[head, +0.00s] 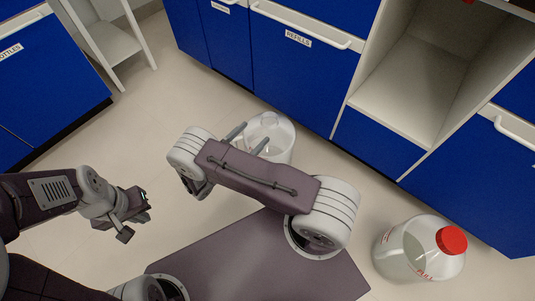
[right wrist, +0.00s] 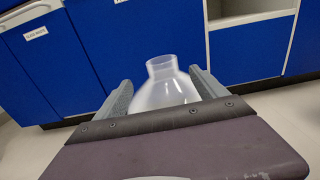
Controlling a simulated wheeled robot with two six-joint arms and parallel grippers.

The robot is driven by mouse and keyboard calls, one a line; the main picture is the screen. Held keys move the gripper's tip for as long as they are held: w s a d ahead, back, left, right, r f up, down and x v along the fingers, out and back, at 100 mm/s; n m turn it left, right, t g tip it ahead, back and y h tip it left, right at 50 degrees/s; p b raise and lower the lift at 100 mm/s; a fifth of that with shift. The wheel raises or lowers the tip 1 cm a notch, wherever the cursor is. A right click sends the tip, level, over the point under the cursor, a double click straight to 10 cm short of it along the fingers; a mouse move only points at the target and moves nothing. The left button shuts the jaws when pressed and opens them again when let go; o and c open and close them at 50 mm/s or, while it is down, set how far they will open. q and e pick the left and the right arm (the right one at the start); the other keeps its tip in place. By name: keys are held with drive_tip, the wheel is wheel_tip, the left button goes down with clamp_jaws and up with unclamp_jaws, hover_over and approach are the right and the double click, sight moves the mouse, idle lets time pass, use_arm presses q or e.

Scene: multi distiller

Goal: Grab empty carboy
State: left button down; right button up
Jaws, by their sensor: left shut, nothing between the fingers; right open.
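The empty carboy (head: 283,132) is a clear, uncapped jug standing on the floor by the blue cabinets in the head view. In the right wrist view the carboy (right wrist: 163,88) shows its open neck and shoulder between the two fingers. My right gripper (head: 249,140) is open, with its fingers reaching toward the carboy's left side in the head view. Whether the fingers touch it I cannot tell. The carboy's lower body is hidden in the wrist view. My left gripper (head: 133,214) is shut and empty, well to the left of the carboy.
A second carboy (head: 405,250) with a red cap and "FULL" in red stands on the floor at lower right. The blue refills cabinet (head: 300,75) is close behind the empty carboy. An open shelf (head: 415,85) is at upper right. Floor at left is clear.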

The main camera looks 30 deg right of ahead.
sight(275, 114)
drive_tip(key=b+x, duration=0.2)
drive_tip(key=x, duration=0.1)
drive_tip(key=shift+w+d, duration=0.1)
drive_tip(key=shift+d, duration=0.35)
drive_tip(key=b+x, duration=0.4)
drive_tip(key=shift+d+f, duration=0.1)
drive_tip(key=shift+d, duration=0.25)
drive_tip(key=shift+w+d, duration=0.1)
drive_tip(key=shift+d, duration=0.15)
drive_tip(key=shift+r, duration=0.25)
clamp_jaws()
